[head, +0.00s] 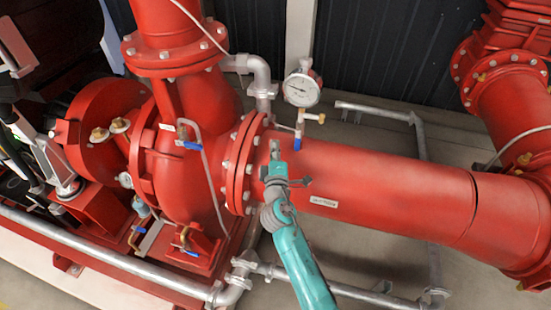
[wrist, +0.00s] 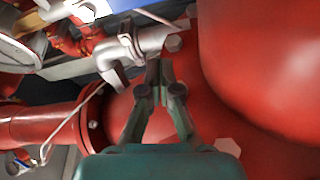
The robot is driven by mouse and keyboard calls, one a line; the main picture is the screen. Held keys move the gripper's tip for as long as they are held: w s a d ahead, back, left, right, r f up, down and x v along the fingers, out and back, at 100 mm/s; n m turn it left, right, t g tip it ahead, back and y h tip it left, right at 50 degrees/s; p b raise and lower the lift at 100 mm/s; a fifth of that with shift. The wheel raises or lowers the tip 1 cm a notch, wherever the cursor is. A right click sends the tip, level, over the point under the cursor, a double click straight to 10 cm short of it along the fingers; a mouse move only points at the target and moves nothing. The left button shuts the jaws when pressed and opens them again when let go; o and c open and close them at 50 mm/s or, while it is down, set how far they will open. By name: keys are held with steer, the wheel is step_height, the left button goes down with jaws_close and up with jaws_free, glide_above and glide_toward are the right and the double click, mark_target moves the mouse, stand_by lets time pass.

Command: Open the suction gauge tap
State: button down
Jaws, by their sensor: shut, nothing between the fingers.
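The suction gauge (head: 301,90) has a round white dial and stands above the red suction pipe (head: 385,185) in the head view. Below it is a small tap with a brass fitting (head: 314,118) and a short blue handle (head: 297,144), which points down in the picture towards the pipe. My gripper (head: 274,146) is just left of the blue handle, over the pipe near its flange; contact cannot be told. In the wrist view my gripper (wrist: 160,68) has its fingertips together, with nothing held. A silver fitting (wrist: 140,44) is beyond the tips, and a blue surface (wrist: 130,6) shows at the top edge.
The bolted flange (head: 242,165) and red pump body (head: 185,150) are left of my gripper. A second blue-handled valve (head: 189,145) sits on the pump. A grey pipe (head: 262,80) rises behind the flange. A grey tube frame (head: 421,160) surrounds the pipe.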

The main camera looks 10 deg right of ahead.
mark_target(298, 141)
steer(key=shift+w+d+f, duration=0.1)
steer(key=shift+w+d, duration=0.4)
steer(key=shift+w, duration=0.25)
steer(key=shift+s+d+f, duration=0.15)
steer(key=shift+s+d, duration=0.4)
steer(key=shift+d, duration=0.3)
steer(key=shift+s+d+f, duration=0.15)
steer(key=shift+s+d, duration=0.15)
steer(key=shift+d, duration=0.25)
steer(key=shift+s+d+f, duration=0.25)
steer(key=shift+s+d, duration=0.1)
steer(key=shift+d, duration=0.25)
steer(key=shift+a, duration=0.1)
